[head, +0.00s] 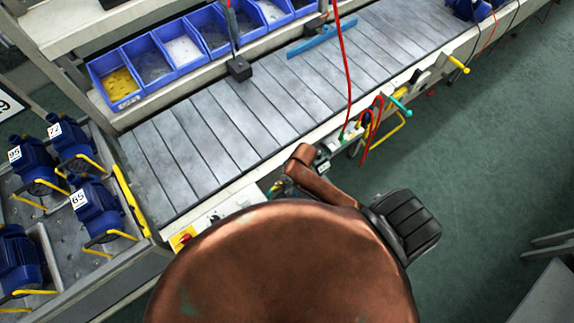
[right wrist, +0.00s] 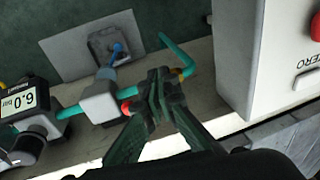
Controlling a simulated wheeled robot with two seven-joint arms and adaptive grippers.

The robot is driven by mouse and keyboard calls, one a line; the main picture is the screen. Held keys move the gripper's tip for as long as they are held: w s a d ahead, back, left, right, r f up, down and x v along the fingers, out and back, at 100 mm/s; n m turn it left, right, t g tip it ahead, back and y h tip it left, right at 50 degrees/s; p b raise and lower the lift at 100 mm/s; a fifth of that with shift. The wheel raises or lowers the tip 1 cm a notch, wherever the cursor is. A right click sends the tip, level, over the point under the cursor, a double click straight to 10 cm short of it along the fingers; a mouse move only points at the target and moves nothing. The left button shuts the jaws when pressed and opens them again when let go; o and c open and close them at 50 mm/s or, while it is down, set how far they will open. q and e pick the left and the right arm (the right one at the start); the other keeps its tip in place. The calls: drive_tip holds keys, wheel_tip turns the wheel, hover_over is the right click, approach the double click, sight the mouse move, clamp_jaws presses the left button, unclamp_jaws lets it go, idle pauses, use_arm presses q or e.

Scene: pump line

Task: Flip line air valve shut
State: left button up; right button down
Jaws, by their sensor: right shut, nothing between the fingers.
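The line air valve (right wrist: 100,103) shows in the right wrist view as a pale block on a teal air pipe, with a grey-blue neck and a small blue lever (right wrist: 117,49) pointing up in the picture. A red ring sits at its right side. My right gripper (right wrist: 160,80) is shut and empty, its dark green fingertips just right of the valve, overlapping the teal pipe. I cannot tell whether they touch it. In the head view my copper arm hides most of this spot. My left gripper is not in view.
A pressure gauge (right wrist: 24,102) reading 6.0 bar sits left of the valve, and a pale box (right wrist: 240,55) with a red button stands right. The head view shows the conveyor (head: 225,125), blue bins (head: 160,62), blue pumps (head: 95,203) and hanging red hoses (head: 347,70).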

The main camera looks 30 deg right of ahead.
drive_tip(key=w+d+r+g, duration=0.1)
drive_tip(key=w+r, duration=0.1)
drive_tip(key=w, duration=0.1)
drive_tip(key=w+d+r+m+g+h, duration=0.1)
drive_tip(key=w+d+r, duration=0.1)
drive_tip(key=w+r, duration=0.1)
drive_tip(key=w+d+r+m+g, duration=0.1)
drive_tip(key=w+d+r+g, duration=0.1)
drive_tip(key=w+r, duration=0.1)
drive_tip(key=shift+w+d+r+h+p, duration=0.25)
drive_tip(key=shift+w+h+p, duration=0.15)
drive_tip(key=shift+w, duration=0.1)
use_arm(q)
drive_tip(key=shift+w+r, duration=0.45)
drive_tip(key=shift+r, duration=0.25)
use_arm(e)
drive_tip(key=shift+f, duration=0.1)
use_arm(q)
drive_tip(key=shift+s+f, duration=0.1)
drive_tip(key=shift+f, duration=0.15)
use_arm(e)
drive_tip(key=x, duration=1)
